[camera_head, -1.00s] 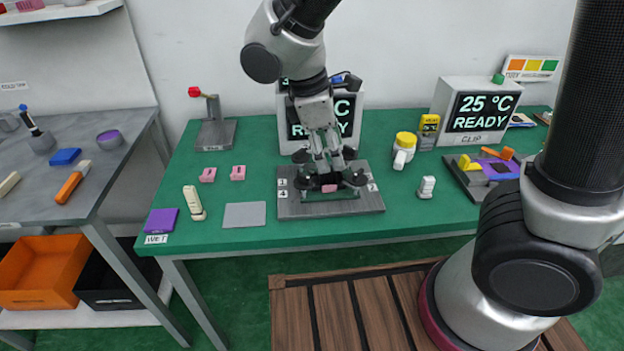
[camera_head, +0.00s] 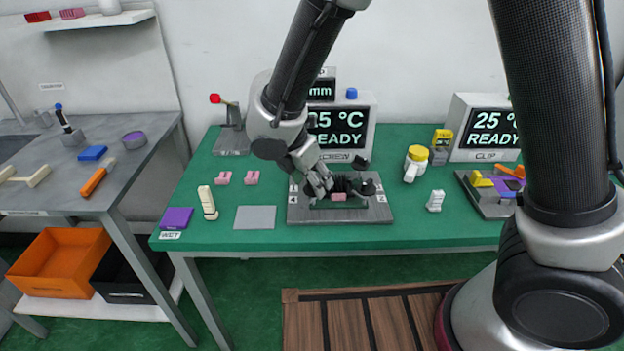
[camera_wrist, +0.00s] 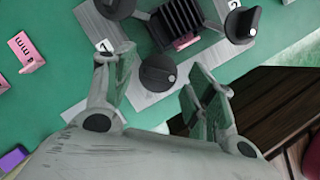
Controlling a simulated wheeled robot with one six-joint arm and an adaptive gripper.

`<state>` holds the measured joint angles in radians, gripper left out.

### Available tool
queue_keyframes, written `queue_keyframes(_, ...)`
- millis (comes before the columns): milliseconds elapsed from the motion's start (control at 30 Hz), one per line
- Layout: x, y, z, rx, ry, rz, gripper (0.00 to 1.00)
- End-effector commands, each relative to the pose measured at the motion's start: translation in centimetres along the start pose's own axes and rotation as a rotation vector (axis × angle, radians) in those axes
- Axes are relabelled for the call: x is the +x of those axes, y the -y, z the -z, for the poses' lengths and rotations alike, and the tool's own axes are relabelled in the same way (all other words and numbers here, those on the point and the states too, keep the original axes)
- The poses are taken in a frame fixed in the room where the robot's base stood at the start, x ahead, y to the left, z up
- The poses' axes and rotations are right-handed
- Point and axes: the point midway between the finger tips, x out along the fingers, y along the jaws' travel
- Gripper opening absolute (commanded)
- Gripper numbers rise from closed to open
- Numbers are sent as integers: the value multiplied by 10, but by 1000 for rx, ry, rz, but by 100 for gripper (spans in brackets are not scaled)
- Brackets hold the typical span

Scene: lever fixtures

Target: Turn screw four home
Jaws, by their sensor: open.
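The fixture plate (camera_head: 350,213) is a grey slab on the green table, with a black finned block, a pink piece (camera_head: 338,197) and black screw knobs. Number labels sit along its sides. My gripper (camera_head: 323,190) is over the plate's left half, tilted, and hides the knobs there. In the wrist view my gripper (camera_wrist: 158,62) is open, and a knob (camera_wrist: 158,72) shows between its fingers; contact cannot be told. Two more knobs, one at the top (camera_wrist: 118,8) and one at the right (camera_wrist: 240,22), show there. I cannot tell for sure which knob is four.
The display (camera_head: 345,130) behind the plate reads 25 °C READY. A grey pad (camera_head: 255,217), pink pieces (camera_head: 237,178) and a cream block (camera_head: 207,203) lie left. A white object (camera_head: 435,201) and yellow-capped bottle (camera_head: 415,163) stand right.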

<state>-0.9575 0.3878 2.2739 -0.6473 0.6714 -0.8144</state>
Motion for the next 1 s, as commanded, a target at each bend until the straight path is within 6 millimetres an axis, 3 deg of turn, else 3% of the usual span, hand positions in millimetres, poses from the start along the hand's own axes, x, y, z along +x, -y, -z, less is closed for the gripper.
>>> queue_keyframes(333,6,0,0,0,-1,-1,54)
queue_keyframes(500,5,0,0,1,-1,-1,23)
queue_keyframes(600,5,0,0,1,-1,-1,10)
queue_keyframes(1000,5,-1,0,64,-1,25,10)
